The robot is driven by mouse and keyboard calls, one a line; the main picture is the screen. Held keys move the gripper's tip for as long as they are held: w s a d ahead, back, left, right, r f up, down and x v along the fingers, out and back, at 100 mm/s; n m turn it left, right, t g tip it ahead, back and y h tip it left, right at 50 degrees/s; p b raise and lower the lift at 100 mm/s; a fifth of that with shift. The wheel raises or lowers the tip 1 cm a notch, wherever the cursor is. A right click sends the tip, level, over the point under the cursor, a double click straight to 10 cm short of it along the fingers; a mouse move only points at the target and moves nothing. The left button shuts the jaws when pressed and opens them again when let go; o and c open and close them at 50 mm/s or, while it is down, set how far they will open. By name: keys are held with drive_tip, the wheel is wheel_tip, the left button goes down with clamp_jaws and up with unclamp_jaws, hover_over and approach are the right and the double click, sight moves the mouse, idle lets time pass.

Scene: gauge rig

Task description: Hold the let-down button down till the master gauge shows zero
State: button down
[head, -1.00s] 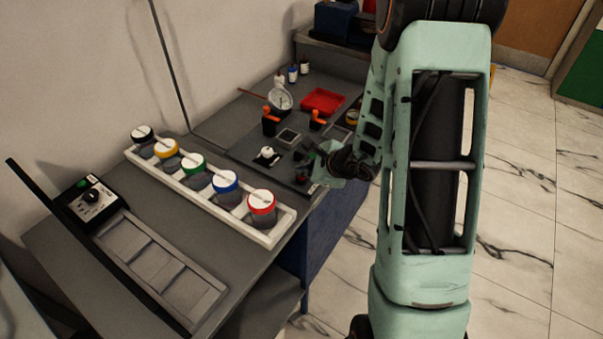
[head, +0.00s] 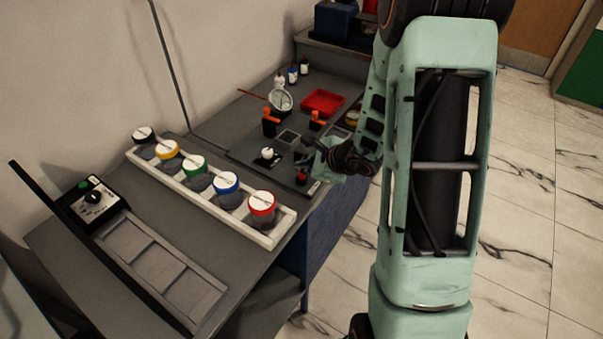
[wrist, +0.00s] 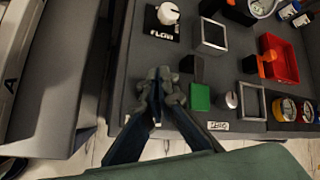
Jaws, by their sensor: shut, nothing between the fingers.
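My gripper (wrist: 160,80) is shut and empty, fingers pointing down over the front of the dark rig panel (head: 245,153). In the head view my gripper (head: 304,160) hangs close by a red button (head: 301,178) near the panel's front corner. No readable label shows whether this is the let-down button. In the wrist view my fingers cover that spot, so contact cannot be told. A green square (wrist: 200,97) lies right of the fingers. The white-faced gauge (head: 281,100), probably the master gauge, stands at the back; its reading is too small to make out.
A FLOW knob (wrist: 168,13) and a dark block (wrist: 190,68) stand near my fingers. Orange-handled valves (head: 269,117) and a red tray (head: 323,103) are farther back. A white rack (head: 270,238) of several colour-lidded jars stands in front of the panel.

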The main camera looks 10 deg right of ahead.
sight(303, 176)
drive_tip(key=shift+r+p, duration=1.6)
drive_tip(key=shift+r, duration=0.95)
